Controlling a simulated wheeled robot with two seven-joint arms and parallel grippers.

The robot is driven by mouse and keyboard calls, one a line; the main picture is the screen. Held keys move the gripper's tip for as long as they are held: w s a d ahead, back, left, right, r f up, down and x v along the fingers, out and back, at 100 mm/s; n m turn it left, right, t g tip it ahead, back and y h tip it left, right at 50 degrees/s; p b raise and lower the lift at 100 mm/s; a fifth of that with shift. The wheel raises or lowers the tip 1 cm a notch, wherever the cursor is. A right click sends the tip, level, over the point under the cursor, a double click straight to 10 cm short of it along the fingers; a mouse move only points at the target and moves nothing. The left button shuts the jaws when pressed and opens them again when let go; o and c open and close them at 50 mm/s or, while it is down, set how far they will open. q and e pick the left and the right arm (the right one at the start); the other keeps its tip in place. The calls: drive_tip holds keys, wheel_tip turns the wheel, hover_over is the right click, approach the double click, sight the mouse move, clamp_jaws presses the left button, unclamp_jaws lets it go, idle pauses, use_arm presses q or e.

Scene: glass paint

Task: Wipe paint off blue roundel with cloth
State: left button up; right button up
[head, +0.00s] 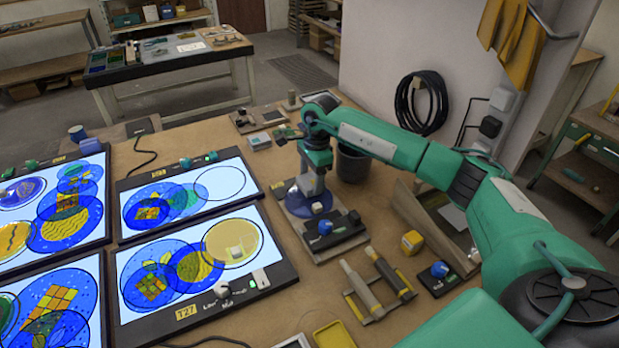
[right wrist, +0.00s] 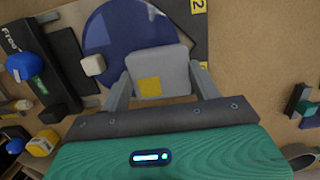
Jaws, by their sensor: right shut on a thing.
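The blue roundel (head: 296,208) is a dark, see-through blue disc lying flat on a grey base near the middle of the bench. It also fills the top of the right wrist view (right wrist: 118,50), with a pale curved mark near its upper edge. My right gripper (head: 312,182) is over it, pointing down. It is shut on a grey folded cloth with a yellow patch (right wrist: 172,66), which covers part of the disc. I cannot tell whether the cloth touches the glass. A small off-white block (right wrist: 93,65) sits beside the cloth at the disc's edge. My left gripper is out of view.
Lit panels with coloured glass discs (head: 195,262) fill the left. A blue-knobbed device (head: 325,228) stands just in front of the roundel. A rack with two tubes (head: 375,285), a yellow block (head: 411,242) and a dark bin (head: 353,166) stand to the right.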

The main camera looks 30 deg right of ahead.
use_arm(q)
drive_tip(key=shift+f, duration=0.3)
use_arm(e)
drive_tip(key=shift+f, duration=0.25)
drive_tip(key=shift+a+r+p, duration=0.15)
drive_tip(key=shift+r+p, duration=1.2)
drive_tip(key=shift+r, duration=1.3)
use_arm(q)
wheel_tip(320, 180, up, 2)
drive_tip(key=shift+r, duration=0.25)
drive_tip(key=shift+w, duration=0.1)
